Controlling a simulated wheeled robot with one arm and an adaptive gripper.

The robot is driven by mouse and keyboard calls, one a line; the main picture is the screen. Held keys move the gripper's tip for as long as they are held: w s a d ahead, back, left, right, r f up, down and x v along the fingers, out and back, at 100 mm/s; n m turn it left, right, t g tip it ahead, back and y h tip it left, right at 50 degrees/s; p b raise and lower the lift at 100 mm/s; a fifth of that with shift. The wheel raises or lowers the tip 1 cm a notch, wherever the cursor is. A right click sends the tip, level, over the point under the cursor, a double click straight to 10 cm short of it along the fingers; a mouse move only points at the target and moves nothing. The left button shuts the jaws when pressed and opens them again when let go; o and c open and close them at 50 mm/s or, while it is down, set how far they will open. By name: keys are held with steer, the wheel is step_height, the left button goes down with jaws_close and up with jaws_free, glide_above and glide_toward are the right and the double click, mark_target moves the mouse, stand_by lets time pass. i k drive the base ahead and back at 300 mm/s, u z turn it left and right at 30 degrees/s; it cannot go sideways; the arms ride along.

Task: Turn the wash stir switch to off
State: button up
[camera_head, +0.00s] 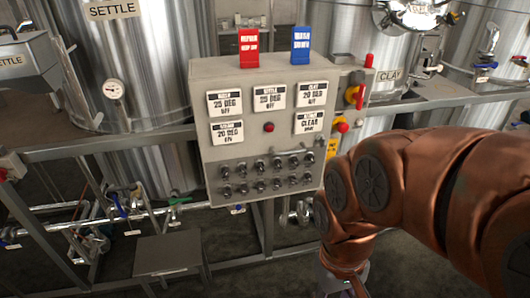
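A grey control box (258,190) stands upright in the middle of the head view. Two rows of small dark rotary switches (260,167) run across its lower part. Their labels are too small to read, so I cannot tell which one is the wash stir switch or how it is set. Several white display cards sit above them, with readings such as "25 DEG" on the upper left card (225,103). My copper arm reaches in from the right and bends down beside the box's lower right corner. My gripper's fingers do not show.
A red tag (249,49) and a blue tag (301,46) stand on the box's top. A red-handled switch (356,91) is on its right. Steel tanks (125,60) and rails stand behind. A low grey stool (168,255) is at lower left. Space before the panel's left looks clear.

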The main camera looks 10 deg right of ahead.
mark_target(224, 171)
steer(key=u, duration=1.6)
steer(key=k, duration=0.4)
steer(key=u, duration=0.7)
